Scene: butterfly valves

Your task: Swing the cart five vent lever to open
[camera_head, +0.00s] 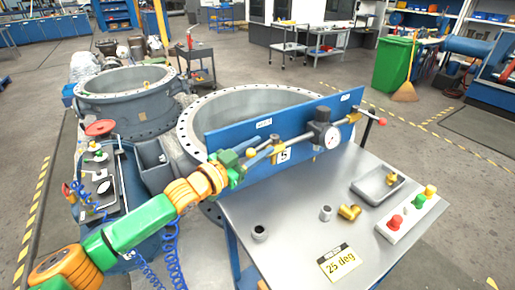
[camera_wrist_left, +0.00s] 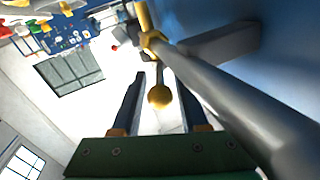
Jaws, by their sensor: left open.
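The cart's steel top (camera_head: 290,225) carries a blue panel (camera_head: 225,140) with a "5" plate (camera_head: 283,155). A grey pipe (camera_head: 298,141) with a gauge runs along the panel, and it crosses the left wrist view (camera_wrist_left: 235,95). A lever with a yellow ball knob (camera_head: 251,153) sits at the pipe's left end. In the left wrist view the knob (camera_wrist_left: 159,96) appears between the two fingers on a thin stem from a yellow fitting (camera_wrist_left: 152,40). My left gripper (camera_head: 262,156) is open around or just behind the knob; contact is unclear. My right gripper is out of view.
A red-tipped handle (camera_head: 382,121) projects at the pipe's right end. A button box (camera_head: 411,214), a small tray (camera_head: 378,186), loose fittings (camera_head: 349,212) and a "25 deg" card (camera_head: 341,263) lie on the cart top. Large flanged valve rings (camera_head: 125,92) stand behind and left.

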